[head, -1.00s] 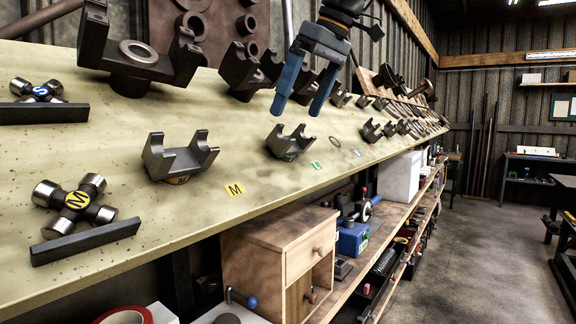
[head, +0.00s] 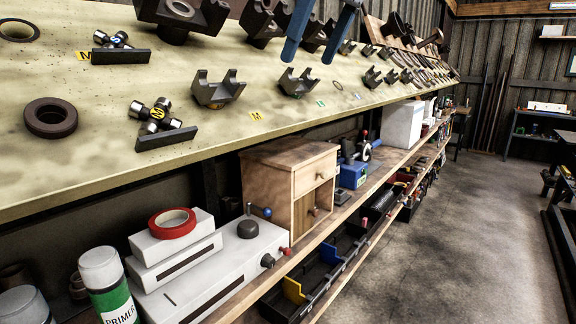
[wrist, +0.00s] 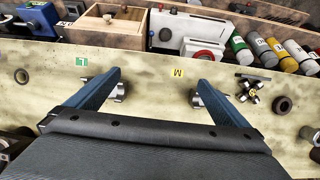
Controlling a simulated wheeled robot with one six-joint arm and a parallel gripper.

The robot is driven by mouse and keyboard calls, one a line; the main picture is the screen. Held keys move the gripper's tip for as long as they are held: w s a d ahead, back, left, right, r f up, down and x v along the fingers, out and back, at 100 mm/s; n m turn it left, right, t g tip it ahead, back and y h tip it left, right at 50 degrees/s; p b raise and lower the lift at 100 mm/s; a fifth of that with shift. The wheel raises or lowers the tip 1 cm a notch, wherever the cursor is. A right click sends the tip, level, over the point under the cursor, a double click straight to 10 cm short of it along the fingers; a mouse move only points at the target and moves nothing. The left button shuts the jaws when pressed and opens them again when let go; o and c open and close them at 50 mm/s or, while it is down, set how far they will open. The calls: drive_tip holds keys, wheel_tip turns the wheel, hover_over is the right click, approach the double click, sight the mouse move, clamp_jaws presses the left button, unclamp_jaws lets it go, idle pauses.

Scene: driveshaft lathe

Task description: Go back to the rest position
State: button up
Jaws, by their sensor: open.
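My gripper (head: 309,55) shows at the top of the head view as two blue fingers, spread apart with nothing between them. In the wrist view my gripper (wrist: 159,79) is over the pale bench top (wrist: 150,100), the fingers reaching toward two dark yokes. In the head view, one yoke (head: 218,90) stands near a yellow M tag (head: 256,116) and a second yoke (head: 299,82) is right of it. The larger yokes at the back are partly cut off or covered by the fingers. My upper arm is out of the head view.
A cross joint marked M (head: 157,116) and a dark ring (head: 50,118) lie on the bench's left part. The shelf below holds a wooden cabinet (head: 285,190), white boxes, red tape (head: 172,223) and a primer can (head: 107,285). The concrete floor (head: 470,220) at right is clear.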

drive_tip(key=d+f+m+h+b, duration=0.1)
drive_tip(key=d+f+m, duration=0.25)
drive_tip(key=f, duration=0.95)
drive_tip(key=d+f+m+h, duration=0.15)
drive_tip(key=d+f, duration=0.25)
drive_tip(key=f, duration=0.9)
drive_tip(key=s+d+f+m+g+h+b, duration=0.1)
drive_tip(key=s+d+f+m, duration=0.1)
drive_tip(key=s+f, duration=0.7)
drive_tip(key=s+d+f+m+g, duration=0.1)
drive_tip(key=s+d+f+m, duration=0.2)
drive_tip(key=s+f, duration=0.6)
wheel_tip(320, 180, down, 7)
drive_tip(key=shift+s+d+r+h+b, duration=0.15)
drive_tip(key=shift+s+d+h+b, duration=0.25)
drive_tip(key=shift+d, duration=0.65)
